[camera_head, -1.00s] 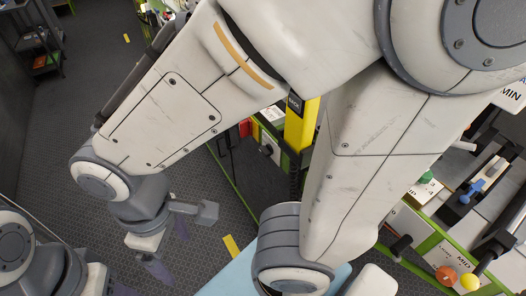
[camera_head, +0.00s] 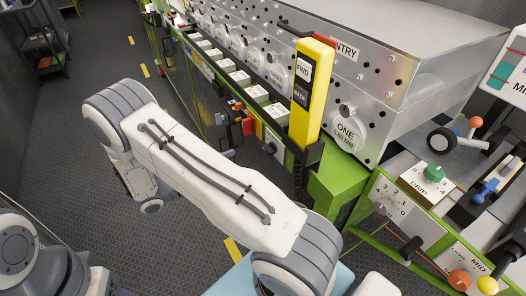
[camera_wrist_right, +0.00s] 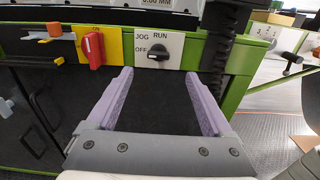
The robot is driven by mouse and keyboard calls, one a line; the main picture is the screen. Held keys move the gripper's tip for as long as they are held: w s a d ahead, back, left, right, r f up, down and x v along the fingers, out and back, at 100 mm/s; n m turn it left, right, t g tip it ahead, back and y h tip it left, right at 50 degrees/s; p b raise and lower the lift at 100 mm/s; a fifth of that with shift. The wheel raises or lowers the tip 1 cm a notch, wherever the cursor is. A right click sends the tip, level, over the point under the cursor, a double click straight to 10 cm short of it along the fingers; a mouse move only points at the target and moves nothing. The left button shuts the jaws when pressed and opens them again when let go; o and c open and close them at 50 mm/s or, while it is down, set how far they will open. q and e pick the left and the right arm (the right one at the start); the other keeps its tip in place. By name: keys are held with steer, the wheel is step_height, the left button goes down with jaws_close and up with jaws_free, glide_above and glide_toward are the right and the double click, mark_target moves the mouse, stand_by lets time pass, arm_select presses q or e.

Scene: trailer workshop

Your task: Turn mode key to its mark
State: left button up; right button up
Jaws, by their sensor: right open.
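The mode key is a black knob (camera_wrist_right: 158,52) on a white plate marked JOG, RUN and OFF in the right wrist view. I cannot tell which label it points to. In the head view the knob (camera_head: 270,148) shows small on the panel's side, right of a red switch. My right gripper (camera_wrist_right: 158,74) is open and empty, its two purple fingers pointing at the panel. The knob lies between and beyond the fingertips, apart from both. In the head view my right arm hides most of this gripper. My left gripper is out of view.
A red switch (camera_wrist_right: 92,48) on a yellow plate sits left of the knob. A black ribbed column (camera_wrist_right: 216,42) stands close to its right. A yellow pendant marked FWD and BACK (camera_head: 312,90) hangs above. Green frame edges border the panel.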

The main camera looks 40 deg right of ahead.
mark_target(266, 150)
steer(key=p+x, duration=0.2)
steer(key=x, duration=0.8)
steer(key=shift+d, duration=0.35)
jaws_close()
